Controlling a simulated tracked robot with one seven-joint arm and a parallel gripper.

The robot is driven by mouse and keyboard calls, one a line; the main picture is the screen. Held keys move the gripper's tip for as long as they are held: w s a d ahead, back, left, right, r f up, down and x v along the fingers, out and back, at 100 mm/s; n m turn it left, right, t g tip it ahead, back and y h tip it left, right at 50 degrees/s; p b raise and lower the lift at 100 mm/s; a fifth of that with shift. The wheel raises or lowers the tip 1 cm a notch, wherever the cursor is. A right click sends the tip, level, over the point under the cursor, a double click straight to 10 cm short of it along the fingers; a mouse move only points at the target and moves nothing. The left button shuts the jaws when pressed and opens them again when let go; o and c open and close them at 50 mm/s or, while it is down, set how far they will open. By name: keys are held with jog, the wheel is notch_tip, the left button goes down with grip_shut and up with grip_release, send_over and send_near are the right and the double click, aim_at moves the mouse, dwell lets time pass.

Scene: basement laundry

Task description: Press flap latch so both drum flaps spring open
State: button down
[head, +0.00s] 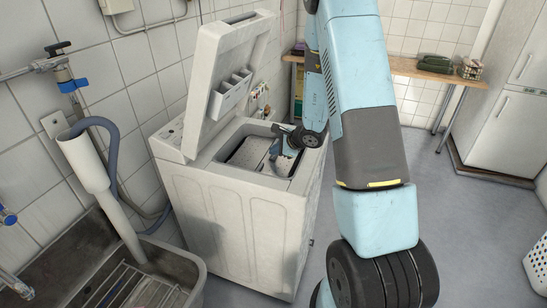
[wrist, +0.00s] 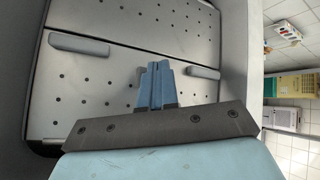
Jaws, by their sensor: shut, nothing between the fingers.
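The top-loading washer (head: 245,215) stands with its lid (head: 228,80) raised. Inside its opening lie the drum flaps (head: 248,153), perforated metal panels. In the wrist view the upper flap (wrist: 130,18) and lower flap (wrist: 85,95) meet flush along a slanting seam and look closed. Two pale grey bars lie along the seam, one at left (wrist: 79,44) and one at right (wrist: 203,72); I cannot tell which is the latch. My gripper (wrist: 155,68) has its blue fingers together and empty, over the lower flap near the seam, between the bars. Contact is unclear. My gripper also shows inside the opening in the head view (head: 275,150).
The washer's opening rim surrounds my gripper closely, with the raised lid at left. A sink (head: 185,262) with a white pipe (head: 90,170) stands at left front. A wooden bench (head: 405,68) and fridge (head: 505,95) are behind at right.

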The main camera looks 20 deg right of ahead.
aim_at(276, 157)
jog(key=shift+f, duration=0.3)
jog(key=shift+r, duration=0.15)
dwell(0.4)
jog(key=shift+r, duration=0.7)
jog(key=shift+d+r, duration=0.1)
jog(key=shift+r, duration=2.35)
